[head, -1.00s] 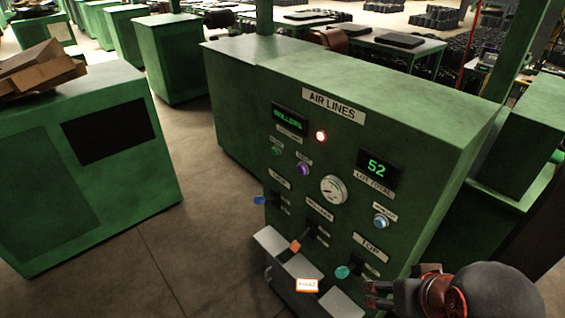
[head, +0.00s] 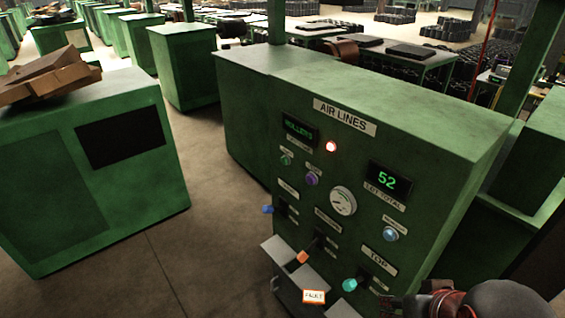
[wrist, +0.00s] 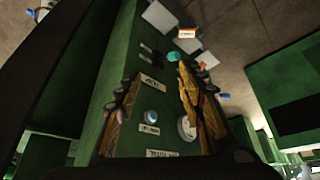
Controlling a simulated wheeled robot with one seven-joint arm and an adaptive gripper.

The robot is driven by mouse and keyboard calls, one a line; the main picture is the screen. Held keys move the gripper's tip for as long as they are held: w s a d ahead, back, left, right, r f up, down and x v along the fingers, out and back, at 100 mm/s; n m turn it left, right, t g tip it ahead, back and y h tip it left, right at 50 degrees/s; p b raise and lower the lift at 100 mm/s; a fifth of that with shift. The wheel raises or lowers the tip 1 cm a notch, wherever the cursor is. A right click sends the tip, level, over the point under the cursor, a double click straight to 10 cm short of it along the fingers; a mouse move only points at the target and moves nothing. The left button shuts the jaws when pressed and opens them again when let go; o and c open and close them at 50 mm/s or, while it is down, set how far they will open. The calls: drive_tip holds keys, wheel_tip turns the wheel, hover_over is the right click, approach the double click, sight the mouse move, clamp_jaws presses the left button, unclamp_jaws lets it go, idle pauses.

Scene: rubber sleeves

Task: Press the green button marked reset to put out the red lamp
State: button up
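The green panel marked AIR LINES (head: 450,160) stands in the middle of the head view. Its red lamp (head: 331,147) is lit. A small green button (head: 285,160) sits on the panel's left side under the display; its label is too small to read. A purple button (head: 312,178) is beside it to the right.
A gauge (head: 343,200) and a display reading 52 (head: 388,181) are on the panel. Blue (head: 268,209), orange (head: 303,257) and teal (head: 350,285) lever knobs stick out below. An orange-edged tag (head: 314,297) hangs low. Floor (head: 190,265) is clear at left.

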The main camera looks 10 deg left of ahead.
clamp_jaws()
idle(1.6)
